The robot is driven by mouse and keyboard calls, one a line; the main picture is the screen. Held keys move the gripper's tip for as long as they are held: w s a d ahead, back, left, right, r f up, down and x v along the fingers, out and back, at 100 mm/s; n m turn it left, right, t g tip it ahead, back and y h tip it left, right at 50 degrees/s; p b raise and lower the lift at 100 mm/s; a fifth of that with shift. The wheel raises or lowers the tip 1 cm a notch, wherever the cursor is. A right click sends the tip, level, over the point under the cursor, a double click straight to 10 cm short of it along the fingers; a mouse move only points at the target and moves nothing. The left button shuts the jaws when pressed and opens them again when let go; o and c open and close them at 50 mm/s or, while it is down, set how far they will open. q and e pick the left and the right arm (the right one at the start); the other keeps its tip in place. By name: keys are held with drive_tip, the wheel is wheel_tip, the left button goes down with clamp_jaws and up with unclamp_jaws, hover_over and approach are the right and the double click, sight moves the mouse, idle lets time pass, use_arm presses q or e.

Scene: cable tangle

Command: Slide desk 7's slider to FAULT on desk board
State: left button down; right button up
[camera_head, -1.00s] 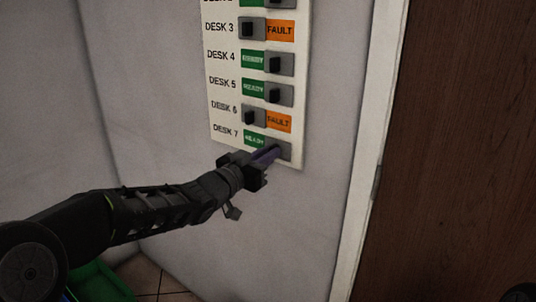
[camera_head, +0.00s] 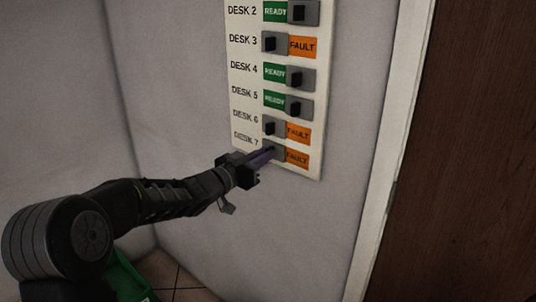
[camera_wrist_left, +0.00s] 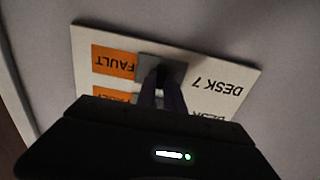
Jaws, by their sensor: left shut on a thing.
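The desk board (camera_head: 312,120) is a white panel on the wall with a column of labelled sliders. Desk 7's slider (camera_head: 276,152) is at the bottom row, at the left side, with the orange FAULT label (camera_head: 297,157) uncovered to its right. My left gripper (camera_head: 268,156) is shut on the slider's knob, its fingers partly hiding it. In the left wrist view the board appears upside down; the fingers (camera_wrist_left: 160,97) reach the dark knob on the grey slider plate (camera_wrist_left: 176,72), beside the orange FAULT label (camera_wrist_left: 115,62). My right gripper is not in view.
Desk 6 (camera_head: 270,128) and desk 3 (camera_head: 270,43) also show FAULT. Desks 2, 4 (camera_head: 297,78) and 5 (camera_head: 295,107) show READY. A wooden door (camera_head: 470,150) with a white frame is at right. A green container (camera_head: 128,278) stands below left.

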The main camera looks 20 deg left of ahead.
use_arm(q)
drive_tip(key=c, duration=1.4)
unclamp_jaws()
drive_tip(key=shift+a, duration=0.2)
drive_tip(key=shift+c, duration=0.2)
drive_tip(key=b+v, duration=0.1)
drive_tip(key=v, duration=0.6)
drive_tip(key=shift+s, duration=0.35)
